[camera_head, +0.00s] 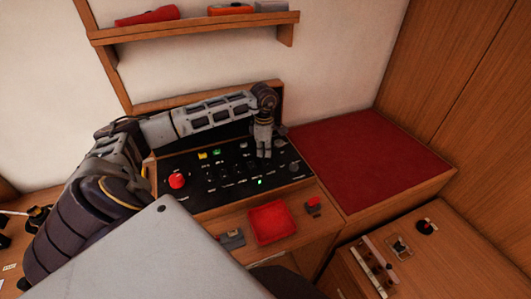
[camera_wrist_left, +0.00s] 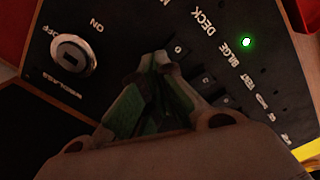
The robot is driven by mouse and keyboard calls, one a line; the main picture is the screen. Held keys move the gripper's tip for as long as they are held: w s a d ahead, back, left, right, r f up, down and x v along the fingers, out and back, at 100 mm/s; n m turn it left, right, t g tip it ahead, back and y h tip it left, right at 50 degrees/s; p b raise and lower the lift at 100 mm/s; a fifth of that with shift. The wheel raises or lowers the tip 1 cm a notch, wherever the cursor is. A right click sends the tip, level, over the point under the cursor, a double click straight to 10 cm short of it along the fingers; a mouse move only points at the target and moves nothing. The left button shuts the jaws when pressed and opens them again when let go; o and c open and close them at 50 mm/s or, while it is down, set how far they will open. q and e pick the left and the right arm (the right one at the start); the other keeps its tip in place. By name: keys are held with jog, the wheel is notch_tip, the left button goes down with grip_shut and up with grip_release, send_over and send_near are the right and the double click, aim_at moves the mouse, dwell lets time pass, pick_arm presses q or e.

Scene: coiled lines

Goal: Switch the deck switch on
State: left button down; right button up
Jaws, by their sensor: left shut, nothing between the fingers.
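The black switch panel (camera_head: 205,178) is under my left arm in the head view. In the left wrist view, the DECK label (camera_wrist_left: 203,24) is at the upper middle. A small dark switch (camera_wrist_left: 179,48) sits near that label, just beyond my fingertips; its position is hard to read. My left gripper (camera_head: 263,152) is shut and empty over the panel's right part. Its fingertips (camera_wrist_left: 156,62) point at the panel close to the small switches; I cannot tell if they touch. A green lamp (camera_wrist_left: 246,42) glows beside the BILGE label (camera_wrist_left: 229,62). My right gripper is not in view.
A windlass key switch (camera_wrist_left: 72,57) is left of my fingers in the wrist view. The panel also has a red mushroom button (camera_head: 177,180). A red tray (camera_head: 271,222) is in front, a red cushion (camera_head: 365,158) to the right, and a shelf (camera_head: 195,28) above.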

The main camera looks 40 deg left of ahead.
aim_at(264, 158)
pick_arm(q)
jog(key=shift+f, duration=0.3)
dwell(0.4)
jog(key=shift+f+b, duration=0.55)
jog(key=shift+b, duration=0.05)
dwell(0.6)
jog(key=shift+r, duration=0.15)
jog(key=shift+r+p, duration=0.4)
jog(key=shift+r, duration=0.15)
jog(key=shift+r+p, duration=0.3)
jog(key=shift+r, duration=0.35)
jog(key=shift+r+p, duration=1.05)
jog(key=shift+r, duration=1.15)
jog(key=shift+f, duration=0.1)
